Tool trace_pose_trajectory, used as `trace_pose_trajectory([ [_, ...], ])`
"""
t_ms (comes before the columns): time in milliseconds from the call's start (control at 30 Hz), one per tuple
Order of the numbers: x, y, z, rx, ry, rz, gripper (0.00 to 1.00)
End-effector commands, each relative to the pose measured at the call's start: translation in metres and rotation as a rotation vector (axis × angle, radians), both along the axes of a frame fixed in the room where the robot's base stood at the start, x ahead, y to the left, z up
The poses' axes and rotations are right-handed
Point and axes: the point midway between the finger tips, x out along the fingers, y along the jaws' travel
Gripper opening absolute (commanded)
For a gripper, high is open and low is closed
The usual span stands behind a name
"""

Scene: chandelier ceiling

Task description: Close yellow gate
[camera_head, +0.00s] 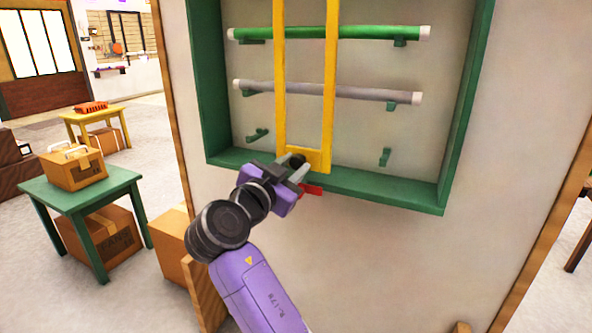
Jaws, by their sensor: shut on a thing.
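The yellow gate (332,90) is a tall narrow frame of two uprights and a bottom bar. It stands upright in front of the rods in a green wall-mounted case (390,188), left of the case's middle, and its top is cut off by the picture. My gripper (294,162) is at the lower left corner of the gate, at the bottom bar, and is shut on it. The fingers partly hide that corner. A red piece (313,190) shows just below the gripper, at the case's bottom edge.
A green-and-white rod (350,32) and a grey rod (360,94) lie on green hooks behind the gate. Empty hooks (385,157) sit lower. Left of the wall, boxes stand on and under a green table (70,197). A cardboard box (174,235) is beside my arm.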

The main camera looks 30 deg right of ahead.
Motion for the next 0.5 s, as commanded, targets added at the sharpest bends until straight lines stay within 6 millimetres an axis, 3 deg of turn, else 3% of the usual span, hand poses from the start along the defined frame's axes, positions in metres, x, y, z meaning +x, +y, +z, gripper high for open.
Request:
trace_pose_trajectory([
  [33, 0.0057, 0.0079, 0.0004, -0.002, -0.002, 0.026, 0.0],
  [233, 0.006, 0.0089, 0.0007, -0.003, -0.001, 0.028, 0.0],
  [267, 0.006, 0.0091, 0.0005, -0.003, -0.001, 0.028, 0.34],
  [300, 0.0058, 0.009, 0.0004, -0.003, 0.0, 0.028, 0.42],
  [367, 0.0055, 0.0086, 0.0002, -0.002, 0.0, 0.027, 0.5],
  [500, 0.0045, 0.0067, 0.0004, -0.002, 0.0, 0.022, 0.5],
])
